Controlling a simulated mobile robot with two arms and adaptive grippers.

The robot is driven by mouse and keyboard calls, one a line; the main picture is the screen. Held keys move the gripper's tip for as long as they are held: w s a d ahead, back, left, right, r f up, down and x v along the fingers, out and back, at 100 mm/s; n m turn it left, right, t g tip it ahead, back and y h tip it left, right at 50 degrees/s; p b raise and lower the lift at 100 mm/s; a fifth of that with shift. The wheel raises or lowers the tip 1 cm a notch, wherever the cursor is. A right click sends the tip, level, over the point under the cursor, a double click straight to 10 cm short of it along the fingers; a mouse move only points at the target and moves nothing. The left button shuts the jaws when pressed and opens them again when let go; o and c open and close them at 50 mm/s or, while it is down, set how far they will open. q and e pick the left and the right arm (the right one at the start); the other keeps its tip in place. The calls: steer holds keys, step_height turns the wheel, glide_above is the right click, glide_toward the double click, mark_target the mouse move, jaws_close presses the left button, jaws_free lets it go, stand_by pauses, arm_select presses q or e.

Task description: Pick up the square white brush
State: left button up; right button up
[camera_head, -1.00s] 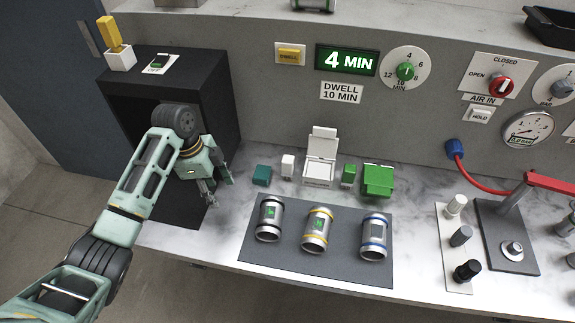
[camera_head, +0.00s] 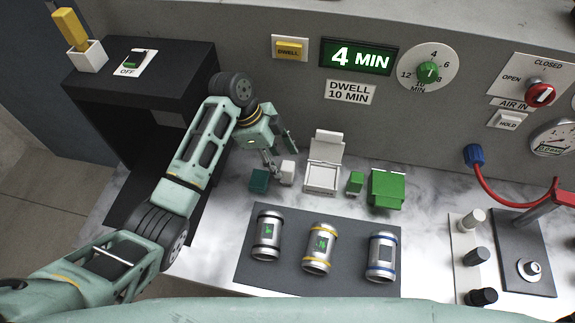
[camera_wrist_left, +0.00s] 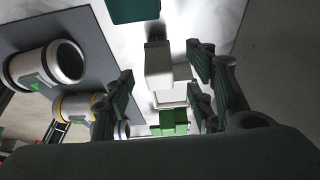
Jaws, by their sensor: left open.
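The square white brush (camera_head: 287,172) is a small white block standing on the marble counter, between a teal block (camera_head: 259,180) and an open white box (camera_head: 322,178). My left gripper (camera_head: 282,157) is open and close above and behind the brush in the head view. In the left wrist view the brush (camera_wrist_left: 158,66) shows pale with a dark end, in the gap between the open fingers of the gripper (camera_wrist_left: 160,78). I cannot tell whether a finger touches it. My right gripper is not in view.
A green block (camera_head: 355,183) and a larger green box (camera_head: 386,188) stand right of the white box. Several metal cylinders lie on a dark mat (camera_head: 290,282) in front. A black cabinet (camera_head: 95,85) stands at left. A grey panel wall (camera_head: 290,110) rises behind.

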mark_target(283, 166)
arm_select(q)
steer(key=shift+s+d+f+p, duration=0.25)
steer(key=shift+d+f+p, duration=0.15)
steer(key=shift+f, duration=0.25)
steer(key=shift+s+d+f+p, duration=0.3)
steer(key=shift+f+p, duration=0.1)
steer(key=shift+f, duration=0.2)
steer(key=shift+w+x, duration=0.25)
steer(key=shift+x, duration=0.95)
steer(key=shift+f, duration=0.4)
steer(key=shift+c, duration=0.3)
steer(key=c, duration=1.2)
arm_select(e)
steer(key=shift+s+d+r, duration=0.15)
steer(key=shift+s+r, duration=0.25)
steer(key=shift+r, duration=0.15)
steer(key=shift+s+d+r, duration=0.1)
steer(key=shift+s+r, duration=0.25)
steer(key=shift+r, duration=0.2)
arm_select(q)
steer(key=shift+r, duration=0.1)
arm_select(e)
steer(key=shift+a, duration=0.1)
